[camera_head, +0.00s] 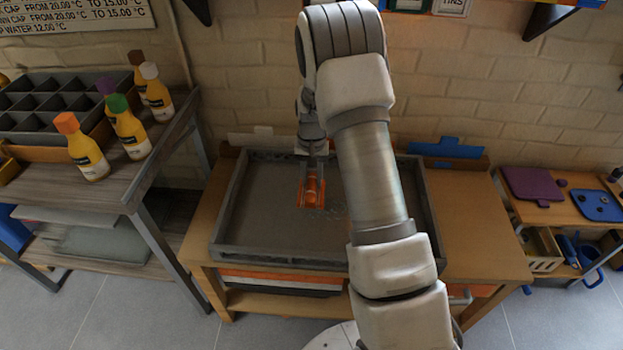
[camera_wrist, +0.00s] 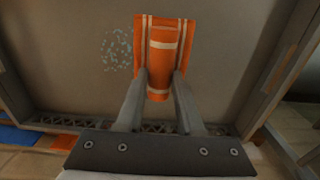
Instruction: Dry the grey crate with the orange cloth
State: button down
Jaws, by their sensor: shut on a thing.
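The grey crate (camera_head: 228,207) stands on a wooden table, wide and shallow, its inside floor facing up. In the wrist view its floor (camera_wrist: 225,60) fills most of the picture. My gripper (camera_wrist: 160,82) is shut on the orange cloth (camera_wrist: 163,45), which has pale stripes and lies at or just above the crate floor. The cloth also shows in the head view (camera_head: 313,188), left of my arm. A patch of water droplets (camera_wrist: 117,48) lies on the floor just left of the cloth in the wrist view. My arm hides the crate's right part in the head view.
The wooden table (camera_head: 485,255) has bare room right of the crate. A left bench (camera_head: 150,175) holds several yellow bottles and a dark divided crate (camera_head: 45,85). A right shelf holds a purple board (camera_head: 530,185).

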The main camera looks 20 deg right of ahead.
notch_tip(320, 180, down, 7)
jog(key=b, duration=0.4)
jog(key=shift+f, duration=0.15)
jog(key=shift+s+d+r, duration=0.1)
jog(key=shift+s+d, duration=0.55)
jog(key=shift+d, duration=0.9)
jog(key=shift+s+d+r, duration=0.1)
jog(key=shift+s+d, duration=0.6)
jog(key=shift+d, duration=0.8)
jog(key=shift+s+d, duration=0.65)
jog(key=shift+d, duration=0.9)
jog(key=shift+a, duration=0.1)
jog(key=shift+w+a, duration=0.35)
jog(key=shift+a, duration=0.4)
jog(key=shift+w+a, duration=0.3)
jog(key=shift+a, duration=0.45)
jog(key=shift+w+a, duration=0.35)
jog(key=shift+a, duration=0.4)
jog(key=shift+f+b, duration=0.35)
jog(key=shift+f, duration=0.25)
